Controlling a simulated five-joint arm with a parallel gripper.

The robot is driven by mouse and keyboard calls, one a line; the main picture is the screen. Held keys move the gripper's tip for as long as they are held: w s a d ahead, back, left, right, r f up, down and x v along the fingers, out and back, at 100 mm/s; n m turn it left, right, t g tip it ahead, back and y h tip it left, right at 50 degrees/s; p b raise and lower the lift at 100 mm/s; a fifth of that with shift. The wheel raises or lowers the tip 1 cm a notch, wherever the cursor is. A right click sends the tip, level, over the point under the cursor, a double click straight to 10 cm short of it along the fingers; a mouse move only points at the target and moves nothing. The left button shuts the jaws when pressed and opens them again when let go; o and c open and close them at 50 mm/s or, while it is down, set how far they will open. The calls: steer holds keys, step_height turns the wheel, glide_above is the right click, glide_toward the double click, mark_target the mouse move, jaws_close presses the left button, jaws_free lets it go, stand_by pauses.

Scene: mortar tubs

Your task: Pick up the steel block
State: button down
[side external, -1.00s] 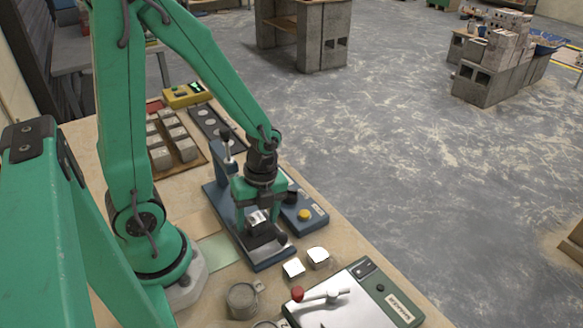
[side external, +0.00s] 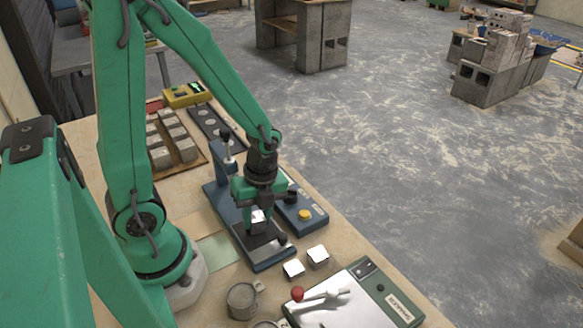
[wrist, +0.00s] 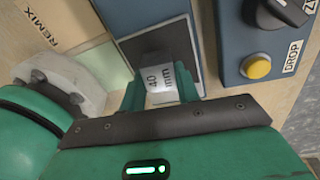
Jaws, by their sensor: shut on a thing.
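The steel block (wrist: 161,78), a pale metal block marked "40 mm", sits between my gripper's green fingers in the wrist view. My gripper (side external: 257,214) is shut on it over the blue device (side external: 267,262) with a dark plate (side external: 264,237). In the side external view the block shows only as a small bright patch, and the fingers hide much of it. I cannot tell how far it is above the plate.
Two silver-topped blocks (side external: 318,254) (side external: 293,268) stand at the device's front right. A control box with a yellow button (side external: 305,214) is close on the right. A metal mug (side external: 242,299) and a lever machine (side external: 357,304) stand in front. Grey blocks (side external: 173,142) lie behind.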

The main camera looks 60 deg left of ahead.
mark_target(256, 218)
steer(key=shift+r, duration=1.65)
steer(key=s+d+r, duration=0.5)
steer(key=d+r, duration=0.2)
steer(key=d, duration=0.3)
steer(key=shift+s+r+y, duration=0.3)
steer(key=shift+s+r, duration=0.05)
steer(key=shift+s, duration=0.05)
steer(key=shift+d, duration=0.1)
steer(key=shift+w+d, duration=0.1)
steer(key=shift+w, duration=0.05)
steer(key=w+d+f+n+t, duration=0.1)
steer(key=w+d+f+n, duration=0.1)
steer(key=w+d+n, duration=0.8)
steer(key=d+n, duration=0.1)
steer(key=n, duration=0.3)
steer(key=shift+t+h, duration=0.4)
steer(key=shift+w+f, duration=0.1)
